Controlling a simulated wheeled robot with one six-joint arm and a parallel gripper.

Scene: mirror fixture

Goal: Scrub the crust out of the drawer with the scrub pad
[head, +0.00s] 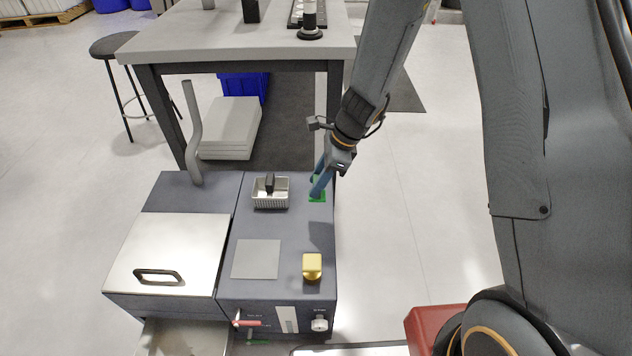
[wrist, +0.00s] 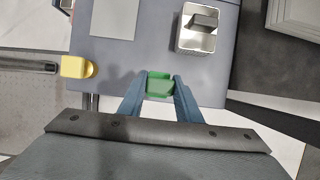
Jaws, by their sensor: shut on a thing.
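My gripper (head: 319,186) is shut on a green block (head: 318,195), which looks like the scrub pad. It holds the block over the back right of the grey machine's top (head: 290,222). In the wrist view the same green block (wrist: 159,84) sits between the blue fingers. I cannot tell whether the block touches the top. A metal tray-like surface (head: 182,338), perhaps the drawer, shows low at the machine's front, cut off by the picture edge. I cannot make out any crust.
A small light basket (head: 271,203) holding a dark item stands left of my gripper. A yellow block (head: 312,265) and a flat grey plate (head: 256,259) are on the machine's top. A steel lid (head: 170,245) with a handle lies at left. A table (head: 240,45) stands behind.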

